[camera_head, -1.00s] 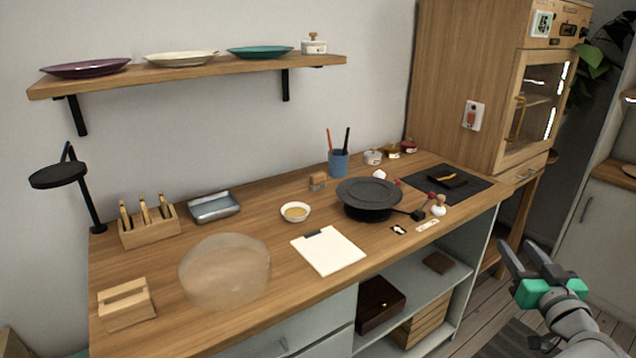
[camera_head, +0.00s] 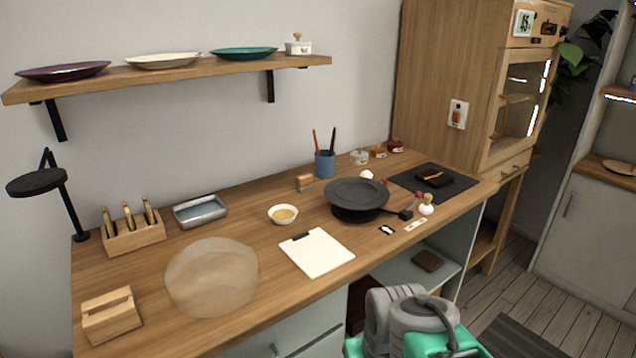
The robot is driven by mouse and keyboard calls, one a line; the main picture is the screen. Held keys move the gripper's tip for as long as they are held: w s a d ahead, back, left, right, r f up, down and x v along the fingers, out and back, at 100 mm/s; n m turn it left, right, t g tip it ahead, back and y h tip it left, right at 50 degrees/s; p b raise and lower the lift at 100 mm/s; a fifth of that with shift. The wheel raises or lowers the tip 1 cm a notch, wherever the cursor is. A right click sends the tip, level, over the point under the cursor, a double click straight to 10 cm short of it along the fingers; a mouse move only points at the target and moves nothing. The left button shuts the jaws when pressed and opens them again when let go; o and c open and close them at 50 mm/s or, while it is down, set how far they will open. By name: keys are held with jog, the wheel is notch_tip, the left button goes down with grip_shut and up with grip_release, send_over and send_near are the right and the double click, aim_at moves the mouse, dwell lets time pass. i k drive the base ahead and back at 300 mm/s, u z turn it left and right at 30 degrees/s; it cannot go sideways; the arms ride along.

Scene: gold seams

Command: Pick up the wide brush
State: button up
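No brush can be named the wide one with certainty. Several slim tools with yellowish handles stand upright in a wooden holder (camera_head: 135,238) at the back left of the workbench. Two thin sticks, one reddish and one dark, stand in a blue cup (camera_head: 324,165) at the back; their lower ends are hidden. Grey and green parts of my arm fill the bottom edge, in front of the bench. My gripper's fingers do not show.
The workbench (camera_head: 215,335) also bears a translucent dome (camera_head: 211,277), a clipboard (camera_head: 317,253), a white bowl (camera_head: 283,215), a grey tray (camera_head: 200,211), a dark round turntable (camera_head: 356,196) and a black mat (camera_head: 412,187). A lamp (camera_head: 40,182) stands left. A plate shelf (camera_head: 170,74) hangs above.

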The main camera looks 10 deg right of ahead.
aim_at(304, 182)
jog(key=z, duration=1.8)
jog(key=i, duration=0.85)
jog(key=u, duration=2)
